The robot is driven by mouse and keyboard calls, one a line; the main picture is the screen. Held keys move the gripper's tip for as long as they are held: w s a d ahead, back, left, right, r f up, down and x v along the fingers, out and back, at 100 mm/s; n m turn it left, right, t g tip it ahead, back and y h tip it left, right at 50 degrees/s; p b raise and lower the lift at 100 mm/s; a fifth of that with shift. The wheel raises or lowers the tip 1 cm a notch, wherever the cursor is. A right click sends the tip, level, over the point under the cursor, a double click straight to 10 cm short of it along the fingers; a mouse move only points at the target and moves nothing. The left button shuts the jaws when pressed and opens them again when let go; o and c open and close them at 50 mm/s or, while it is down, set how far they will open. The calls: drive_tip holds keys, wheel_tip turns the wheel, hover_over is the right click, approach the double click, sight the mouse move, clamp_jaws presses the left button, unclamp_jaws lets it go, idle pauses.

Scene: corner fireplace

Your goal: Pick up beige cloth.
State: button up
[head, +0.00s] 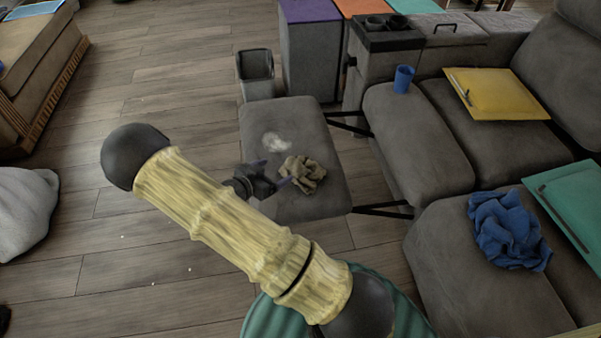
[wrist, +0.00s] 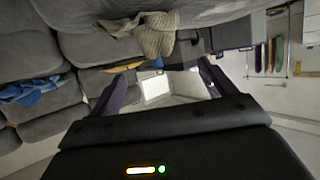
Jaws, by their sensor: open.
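The beige cloth (head: 306,173) lies crumpled on the grey footrest (head: 315,212) of the seating. My gripper (head: 275,171) is just left of the cloth in the head view, with its dark purple fingers open and pointing towards it. In the wrist view, the cloth (wrist: 152,33) is at the top, beyond the fingertips of my gripper (wrist: 162,72). The space between the fingers holds nothing. Whether a fingertip touches the cloth's edge is unclear in the head view.
A pale patch (head: 277,142) marks the footrest. A blue cloth (head: 508,231), a yellow folder (head: 497,93), a teal folder (head: 570,203) and a blue cup (head: 403,79) are on the sofa. A grey bin (head: 255,75) stands behind the footrest. Floor to the left is mostly clear.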

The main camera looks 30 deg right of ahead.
drive_tip(key=b, duration=0.3)
approach(300, 159)
drive_tip(key=d, duration=0.3)
drive_tip(key=shift+w+r, duration=0.1)
drive_tip(key=shift+r, duration=0.15)
drive_tip(key=shift+d, duration=0.2)
drive_tip(key=b+x, duration=0.1)
drive_tip(key=x, duration=0.1)
drive_tip(key=b+x, duration=0.1)
drive_tip(key=x, duration=0.1)
drive_tip(key=shift+d+f, duration=0.2)
drive_tip(key=shift+f, duration=0.1)
drive_tip(key=shift+w+d, duration=0.15)
drive_tip(key=shift+d, duration=0.1)
drive_tip(key=c, duration=1.1)
